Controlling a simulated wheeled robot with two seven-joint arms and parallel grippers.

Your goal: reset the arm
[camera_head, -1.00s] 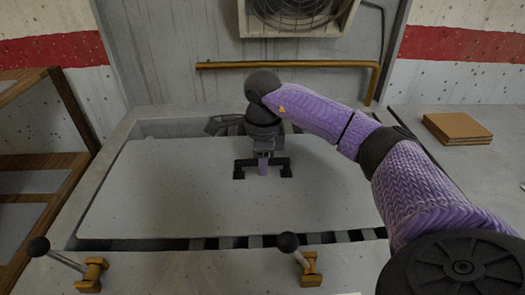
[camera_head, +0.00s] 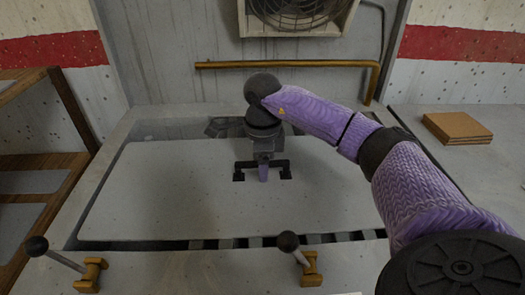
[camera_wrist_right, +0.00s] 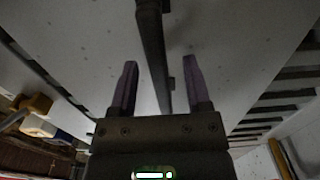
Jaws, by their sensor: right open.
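My right gripper (camera_head: 263,177) comes in from the right on my purple arm and points down over the pale grey panel. In the right wrist view its two purple fingers (camera_wrist_right: 160,64) stand apart, with nothing gripped. A dark bar handle (camera_head: 280,163) with two feet lies across the panel, just at the fingers. In the right wrist view the handle (camera_wrist_right: 154,48) runs between the two fingers, with a gap on each side. My left gripper is out of view.
The pale panel (camera_head: 160,200) sits in a grey bench recess. Two black-knobbed levers on brass bases, left (camera_head: 89,275) and right (camera_head: 309,270), stand at the front. Brown boards (camera_head: 457,127) lie at right, a wooden shelf (camera_head: 72,110) at left. A brass pipe (camera_head: 300,65) crosses behind.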

